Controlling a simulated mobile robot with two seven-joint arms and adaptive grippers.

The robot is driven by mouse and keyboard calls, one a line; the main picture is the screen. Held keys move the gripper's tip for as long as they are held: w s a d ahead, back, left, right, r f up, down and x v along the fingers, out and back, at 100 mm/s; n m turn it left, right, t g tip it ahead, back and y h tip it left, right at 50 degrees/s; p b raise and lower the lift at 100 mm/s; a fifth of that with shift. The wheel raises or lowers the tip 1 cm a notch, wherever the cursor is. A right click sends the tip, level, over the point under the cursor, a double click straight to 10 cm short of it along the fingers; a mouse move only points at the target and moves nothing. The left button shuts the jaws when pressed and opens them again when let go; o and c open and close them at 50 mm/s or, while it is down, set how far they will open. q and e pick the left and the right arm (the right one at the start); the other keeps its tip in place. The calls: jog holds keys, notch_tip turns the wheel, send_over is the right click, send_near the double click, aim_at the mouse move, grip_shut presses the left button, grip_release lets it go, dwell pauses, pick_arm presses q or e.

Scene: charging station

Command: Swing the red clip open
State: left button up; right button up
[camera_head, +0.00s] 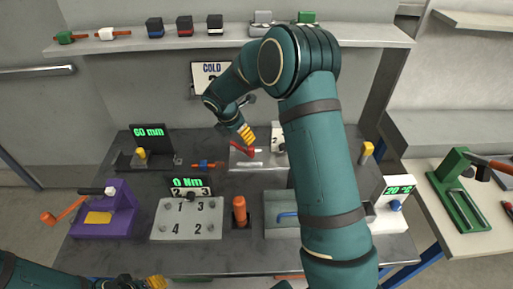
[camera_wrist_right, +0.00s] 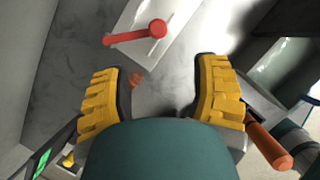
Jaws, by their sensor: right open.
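The red clip (camera_head: 243,149) lies on a pale plate (camera_head: 270,160) at the middle back of the table. In the right wrist view, the clip (camera_wrist_right: 135,37) is a red bar with a round knob at its right end, near the top. My right gripper (camera_head: 246,134) is just above and behind the clip in the head view. In the wrist view, its yellow fingers (camera_wrist_right: 158,68) are apart, with no object held between them; the clip is beyond the fingertips, apart from them. My left gripper (camera_head: 155,283) shows only partly at the bottom edge, far from the clip.
My right arm covers the table's right middle. A numbered grey panel (camera_head: 187,219), an orange cylinder (camera_head: 239,211) and a purple device (camera_head: 118,207) stand in front. A 60 mm gauge (camera_head: 149,140) stands at the back left. A shelf (camera_head: 130,45) runs behind.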

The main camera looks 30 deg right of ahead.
aim_at(251, 147)
jog(key=x, duration=0.4)
jog(key=b+x, duration=0.1)
jog(key=x, duration=0.4)
jog(key=d+x, duration=0.1)
jog(key=x, duration=0.3)
jog(key=shift+w+d, duration=0.1)
jog(key=shift+w, duration=0.15)
jog(key=shift+r, duration=0.1)
grip_shut()
